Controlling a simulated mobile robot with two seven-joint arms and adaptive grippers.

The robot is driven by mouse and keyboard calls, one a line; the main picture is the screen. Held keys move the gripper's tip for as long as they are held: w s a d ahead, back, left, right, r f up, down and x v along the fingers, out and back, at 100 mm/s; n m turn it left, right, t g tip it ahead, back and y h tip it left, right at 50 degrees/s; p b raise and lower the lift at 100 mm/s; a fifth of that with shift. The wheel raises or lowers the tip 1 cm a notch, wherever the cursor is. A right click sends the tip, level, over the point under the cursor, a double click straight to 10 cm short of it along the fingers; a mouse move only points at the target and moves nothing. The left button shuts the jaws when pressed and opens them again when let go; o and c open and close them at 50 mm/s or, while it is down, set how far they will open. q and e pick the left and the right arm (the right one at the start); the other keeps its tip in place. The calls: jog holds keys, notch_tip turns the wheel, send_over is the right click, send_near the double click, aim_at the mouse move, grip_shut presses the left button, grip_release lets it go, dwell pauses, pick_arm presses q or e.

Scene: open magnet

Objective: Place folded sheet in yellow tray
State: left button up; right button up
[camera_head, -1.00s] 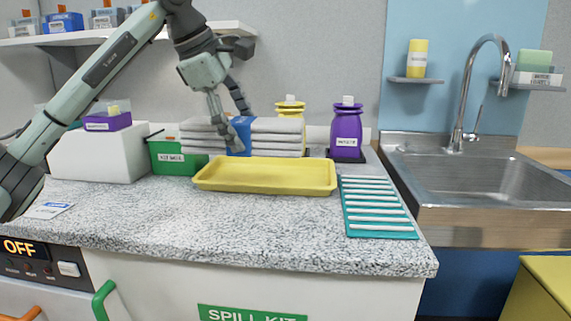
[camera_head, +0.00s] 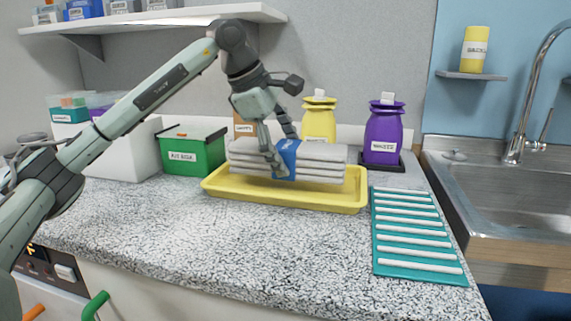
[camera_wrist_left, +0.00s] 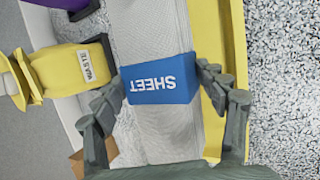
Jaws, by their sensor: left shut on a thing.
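The folded sheet (camera_head: 318,160) is a grey-white layered stack with a blue band labelled SHEET. My left gripper (camera_head: 283,150) is shut on it at the blue band, with one finger on each side. In the left wrist view the sheet (camera_wrist_left: 150,35) lies between the fingers of the left gripper (camera_wrist_left: 162,82). The yellow tray (camera_head: 260,195) stands on the counter, and the sheet is level over its inside. I cannot tell whether the sheet's underside touches the tray floor. My right gripper is not in view.
Yellow (camera_head: 319,122) and purple (camera_head: 383,135) bottles stand behind the tray. A green box (camera_head: 192,152) is to its left, a teal ribbed mat (camera_head: 415,235) to its right, then the sink (camera_head: 510,195). The speckled counter (camera_head: 210,240) in front is clear.

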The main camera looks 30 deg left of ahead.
pick_arm(q)
notch_tip(320, 180, down, 3)
jog(key=shift+r, duration=0.1)
jog(key=o, duration=1.6)
jog(key=shift+c, duration=0.2)
jog(key=shift+r, duration=0.1)
jog(key=v, duration=1.2)
